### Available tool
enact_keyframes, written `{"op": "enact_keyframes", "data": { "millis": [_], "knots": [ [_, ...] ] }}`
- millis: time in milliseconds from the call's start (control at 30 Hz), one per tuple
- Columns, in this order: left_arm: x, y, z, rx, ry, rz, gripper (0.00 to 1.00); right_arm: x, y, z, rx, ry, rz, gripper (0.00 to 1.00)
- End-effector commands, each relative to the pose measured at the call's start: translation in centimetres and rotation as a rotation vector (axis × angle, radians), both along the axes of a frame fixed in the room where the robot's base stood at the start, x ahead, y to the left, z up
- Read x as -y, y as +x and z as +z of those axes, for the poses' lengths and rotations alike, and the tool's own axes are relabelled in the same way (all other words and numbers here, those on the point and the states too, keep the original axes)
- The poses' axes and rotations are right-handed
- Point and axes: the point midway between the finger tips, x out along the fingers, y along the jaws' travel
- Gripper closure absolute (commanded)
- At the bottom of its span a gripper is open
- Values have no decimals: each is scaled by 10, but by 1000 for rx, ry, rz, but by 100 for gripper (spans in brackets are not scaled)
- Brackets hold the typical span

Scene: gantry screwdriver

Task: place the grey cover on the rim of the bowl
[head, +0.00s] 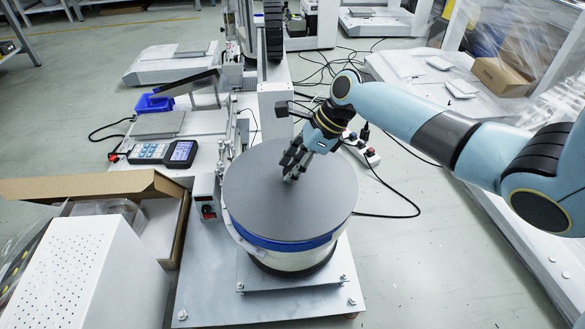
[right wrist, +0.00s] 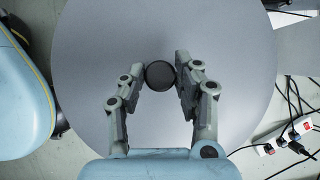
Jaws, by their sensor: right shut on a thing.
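The grey cover (head: 255,190) is a flat round disc lying level over the bowl (head: 290,262) in the head view. The bowl is silvery with a blue band under the cover; its opening is hidden. I cannot tell whether the cover touches the rim all round. My right gripper (head: 290,170) is above the middle of the cover. In the right wrist view, its two fingers (right wrist: 160,78) are shut on the dark round knob (right wrist: 160,75) of the cover (right wrist: 110,50). My left gripper is not in view.
The bowl stands on a metal base plate (head: 215,300). To the left are a handheld controller (head: 165,152), a cardboard box (head: 90,185) and a white perforated case (head: 85,275). A power strip (head: 362,148) with cables lies behind on the right. The floor at front right is clear.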

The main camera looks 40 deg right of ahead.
Motion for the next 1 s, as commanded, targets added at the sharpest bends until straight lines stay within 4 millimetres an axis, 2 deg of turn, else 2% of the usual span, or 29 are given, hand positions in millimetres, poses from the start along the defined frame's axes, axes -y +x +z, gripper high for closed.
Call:
{"op": "enact_keyframes", "data": {
  "millis": [600, 633, 700, 800, 1000],
  "knots": [
    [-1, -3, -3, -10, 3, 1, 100, 0, 1, -10, 3, 0, 0, 100],
    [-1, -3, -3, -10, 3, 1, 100, 0, 0, -11, 2, 0, 0, 67],
    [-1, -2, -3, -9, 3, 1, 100, 0, 0, -11, 1, 0, -1, 58],
    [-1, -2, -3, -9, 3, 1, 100, 0, 0, -11, 1, 0, -1, 45],
    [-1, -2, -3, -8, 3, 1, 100, 0, 0, -11, 0, 0, 0, 45]
  ]
}}
